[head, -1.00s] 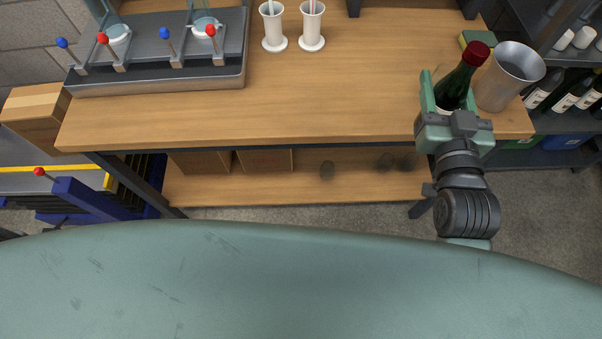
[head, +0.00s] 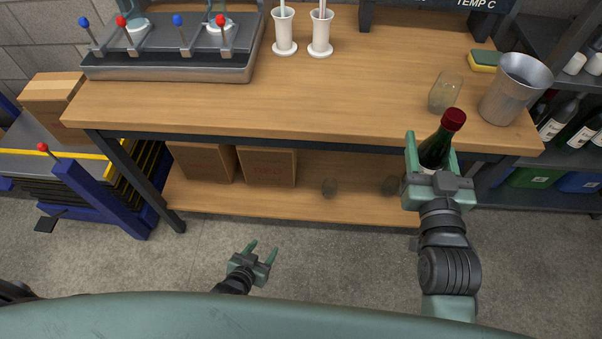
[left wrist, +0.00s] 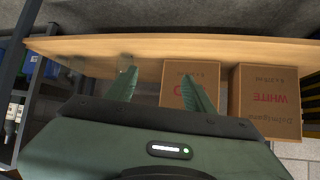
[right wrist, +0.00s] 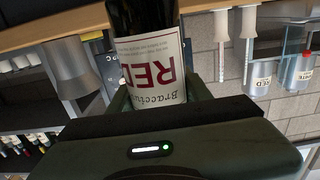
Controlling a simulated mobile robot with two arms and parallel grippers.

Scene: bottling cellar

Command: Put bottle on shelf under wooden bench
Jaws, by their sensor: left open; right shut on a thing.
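A dark green bottle (head: 437,146) with a red cap is upright in my right gripper (head: 432,172), in front of the bench's right front edge. In the right wrist view the bottle (right wrist: 156,78) shows a white label reading RED between the fingers. The wooden bench (head: 320,100) has a lower wooden shelf (head: 350,205), which holds boxes and glasses. My left gripper (head: 262,253) is open and empty, low in front of the shelf. In the left wrist view its fingers (left wrist: 158,90) point toward the shelf (left wrist: 150,48), which appears upside down.
On the shelf stand two cardboard boxes (head: 267,167) at the left and small glasses (head: 329,187) further right. A glass (head: 445,92), a metal bucket (head: 516,90) and a sponge (head: 484,62) are on the bench top. A blue lift frame (head: 100,195) stands at left.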

